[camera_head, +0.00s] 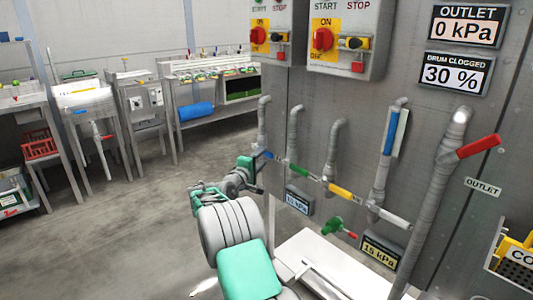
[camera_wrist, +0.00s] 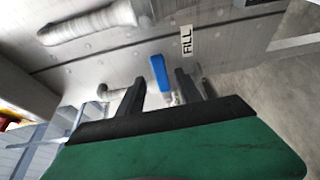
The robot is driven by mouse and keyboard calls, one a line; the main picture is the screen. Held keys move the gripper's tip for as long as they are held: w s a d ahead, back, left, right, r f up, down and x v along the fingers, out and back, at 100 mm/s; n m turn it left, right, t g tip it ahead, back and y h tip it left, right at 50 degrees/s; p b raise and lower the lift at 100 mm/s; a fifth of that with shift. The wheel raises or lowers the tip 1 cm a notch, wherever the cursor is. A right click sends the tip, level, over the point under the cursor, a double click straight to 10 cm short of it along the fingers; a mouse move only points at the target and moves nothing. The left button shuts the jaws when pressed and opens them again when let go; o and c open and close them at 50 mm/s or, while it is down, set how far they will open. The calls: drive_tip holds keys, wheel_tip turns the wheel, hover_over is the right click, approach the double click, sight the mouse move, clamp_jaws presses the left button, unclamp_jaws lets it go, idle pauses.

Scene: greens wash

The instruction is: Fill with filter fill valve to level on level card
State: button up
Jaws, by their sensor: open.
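The fill valve's blue handle (camera_wrist: 158,72) shows in the wrist view beside a label reading FILL (camera_wrist: 187,40). The blue handle also shows in the head view (camera_head: 263,155), at the left end of a row of valves on the grey panel. My gripper (camera_wrist: 160,88) is open, with its dark fingers on either side of the blue handle. I cannot tell whether they touch it. In the head view my gripper (camera_head: 256,165) reaches the panel's left edge by this valve. I cannot make out a level card for certain.
Right of the blue handle are green (camera_head: 299,171), yellow (camera_head: 340,191) and white (camera_head: 392,216) handles, close together. A red handle (camera_head: 478,146) sits on a thick pipe. Displays read OUTLET 0 kPa (camera_head: 467,26) and DRUM CLOGGED 30 % (camera_head: 458,74).

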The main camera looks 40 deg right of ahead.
sight(265, 154)
drive_tip(key=x, duration=0.4)
drive_tip(key=shift+w+d, duration=0.15)
drive_tip(key=shift+d, duration=0.25)
drive_tip(key=shift+c, duration=0.3)
clamp_jaws()
drive_tip(key=shift+f, duration=0.1)
idle(0.6)
